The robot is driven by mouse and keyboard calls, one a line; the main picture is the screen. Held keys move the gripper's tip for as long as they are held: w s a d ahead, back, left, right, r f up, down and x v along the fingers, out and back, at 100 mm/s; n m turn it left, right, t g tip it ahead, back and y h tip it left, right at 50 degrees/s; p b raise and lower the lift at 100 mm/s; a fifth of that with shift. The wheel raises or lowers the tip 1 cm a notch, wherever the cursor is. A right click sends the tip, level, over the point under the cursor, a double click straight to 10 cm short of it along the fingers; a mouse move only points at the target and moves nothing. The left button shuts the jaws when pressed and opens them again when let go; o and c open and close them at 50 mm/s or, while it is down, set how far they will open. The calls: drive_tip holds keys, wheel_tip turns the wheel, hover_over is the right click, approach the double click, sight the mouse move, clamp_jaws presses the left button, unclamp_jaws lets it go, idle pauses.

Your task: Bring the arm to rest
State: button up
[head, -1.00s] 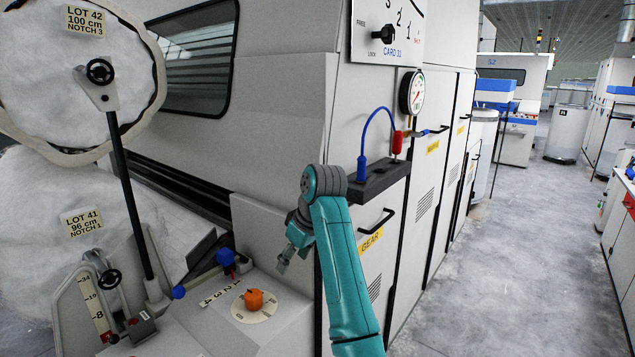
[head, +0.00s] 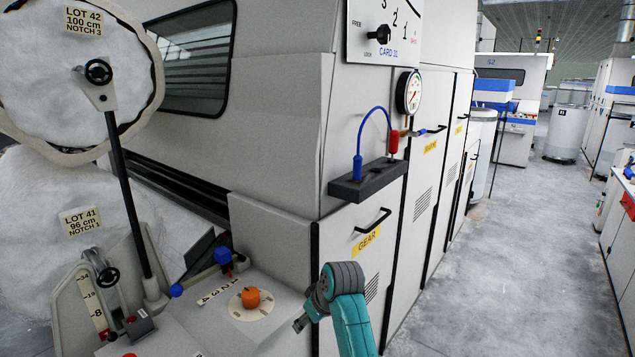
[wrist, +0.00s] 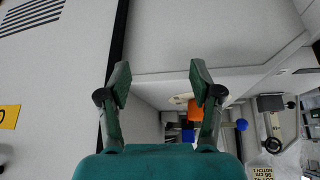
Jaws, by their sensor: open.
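My teal arm shows low in the middle of the head view, bent in front of the grey card machine (head: 275,130). My gripper (wrist: 158,75) shows in the wrist view with its two fingers apart and nothing between them. In the head view only a small part of the gripper shows, at the left of the wrist joint, to the right of the orange knob (head: 250,298). In the wrist view the orange knob (wrist: 196,112) appears beyond the right finger, apart from it.
A black shelf (head: 366,180) with blue and red fittings juts from the machine above my arm. A door handle (head: 372,221) sticks out below it. Left are two large white laps (head: 60,60) and a black lever (head: 128,195). The aisle floor (head: 480,270) at right is clear.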

drive_tip(key=s+d+f+m+t, duration=0.1)
drive_tip(key=s+d+f, duration=0.2)
drive_tip(key=s+f, duration=0.35)
drive_tip(key=s+d+f+m+t+h, duration=0.1)
drive_tip(key=s+d+f+m, duration=0.1)
drive_tip(key=s+d+f, duration=0.45)
drive_tip(key=s+f+m+t, duration=0.1)
drive_tip(key=s+f, duration=0.4)
drive_tip(key=f, duration=0.4)
drive_tip(key=s+d+f+m+t, duration=0.1)
drive_tip(key=s+d+f+t, duration=0.2)
drive_tip(key=s, duration=0.7)
drive_tip(key=s+d+r+m+h, duration=0.15)
drive_tip(key=s+d, duration=0.25)
drive_tip(key=s, duration=0.7)
drive_tip(key=s+d+r+m+t, duration=0.1)
drive_tip(key=s+d+r+t, duration=0.1)
drive_tip(key=s+r, duration=0.8)
drive_tip(key=s+d+r+m+t+h, duration=0.1)
drive_tip(key=s+d+r+t, duration=0.1)
drive_tip(key=s+r, duration=0.7)
drive_tip(key=v, duration=0.3)
drive_tip(key=shift+s, duration=0.1)
